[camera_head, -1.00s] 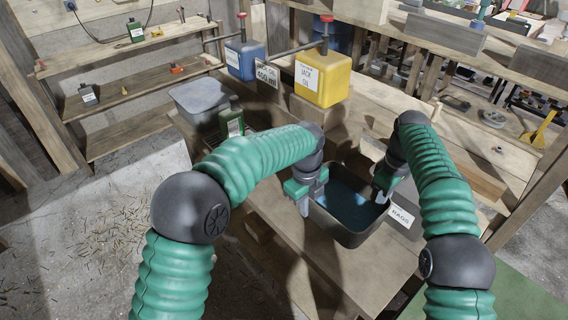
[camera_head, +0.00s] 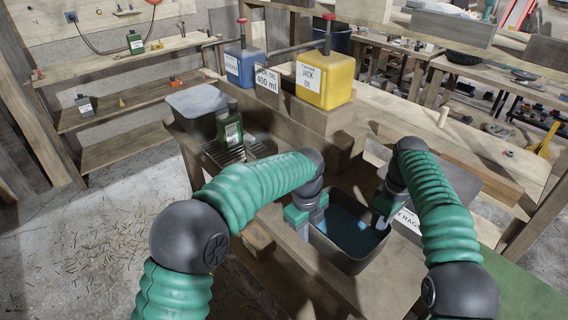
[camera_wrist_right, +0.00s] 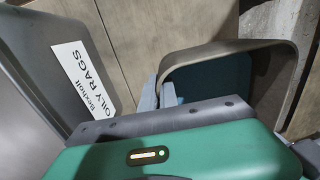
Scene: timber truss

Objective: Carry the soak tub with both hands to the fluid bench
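The soak tub (camera_head: 340,262) is a grey open box with dark blue fluid in it, low in the middle of the head view between my two grippers. My left gripper (camera_head: 304,226) is at its left rim and appears shut on it, though its fingertips are partly hidden. My right gripper (camera_head: 381,218) is at its right rim. In the right wrist view the fingers (camera_wrist_right: 160,94) are close together with the tub's wall (camera_wrist_right: 225,47) between them. Whether the tub's base touches the wooden bench below is hidden. I cannot tell which surface is the fluid bench.
An oily-rags bin (camera_wrist_right: 42,75) stands close beside my right gripper. A yellow jack-oil can (camera_head: 323,82), a blue can (camera_head: 244,66), a green bottle (camera_head: 230,128) and a grey tray (camera_head: 197,106) stand behind. Open floor (camera_head: 90,235) lies at the left.

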